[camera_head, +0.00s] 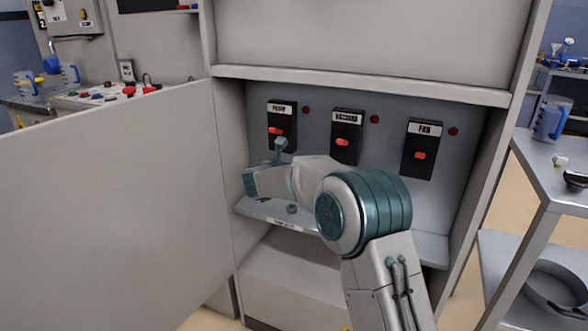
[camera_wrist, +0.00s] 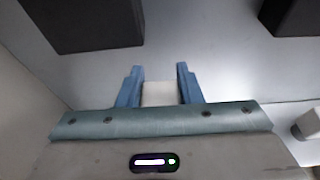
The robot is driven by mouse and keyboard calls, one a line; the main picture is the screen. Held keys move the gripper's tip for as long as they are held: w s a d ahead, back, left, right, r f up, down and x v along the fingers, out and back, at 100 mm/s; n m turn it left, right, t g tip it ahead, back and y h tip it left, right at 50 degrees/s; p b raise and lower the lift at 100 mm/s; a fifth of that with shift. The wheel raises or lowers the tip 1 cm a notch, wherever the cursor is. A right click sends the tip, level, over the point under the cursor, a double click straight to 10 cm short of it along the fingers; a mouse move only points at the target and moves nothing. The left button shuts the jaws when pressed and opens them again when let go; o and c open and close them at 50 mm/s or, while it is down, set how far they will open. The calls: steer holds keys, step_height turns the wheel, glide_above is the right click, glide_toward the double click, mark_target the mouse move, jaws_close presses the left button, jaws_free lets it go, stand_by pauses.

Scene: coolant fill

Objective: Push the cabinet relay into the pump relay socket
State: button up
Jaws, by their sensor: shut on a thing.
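My gripper (camera_wrist: 159,72) is shut on a pale, whitish block, the relay (camera_wrist: 159,93), which shows between the two blue fingers in the wrist view. In the head view my gripper (camera_head: 280,147) is in front of the lower part of the black pump box (camera_head: 288,112), at the left of the cabinet's back wall. The relay cannot be made out there. The pump box has a PUMP label and a red switch; I cannot make out its socket. In the wrist view a dark box (camera_wrist: 85,22) lies ahead and left of the fingertips, apart from the relay.
Similar black boxes marked VACUUM (camera_head: 346,130) and FAN (camera_head: 421,150) are to the right. The cabinet door (camera_head: 120,210) stands open at left. A small grey item (camera_head: 292,209) is on the cabinet shelf (camera_head: 258,212). A side cart (camera_head: 558,180) stands at right.

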step_height(320, 180, down, 6)
steer(key=b, duration=0.6)
steer(key=shift+r, duration=0.2)
steer(key=shift+s+f+b, duration=0.1)
steer(key=shift+f+b, duration=1.35)
steer(key=shift+b, duration=0.45)
stand_by(1.6)
steer(key=o, duration=1.1)
steer(key=shift+c, duration=0.2)
steer(key=shift+r, duration=0.1)
steer(key=p+v, duration=0.3)
steer(key=v, duration=1)
steer(key=shift+s+a, duration=0.2)
steer(key=shift+s, duration=0.15)
steer(key=shift+r, duration=0.1)
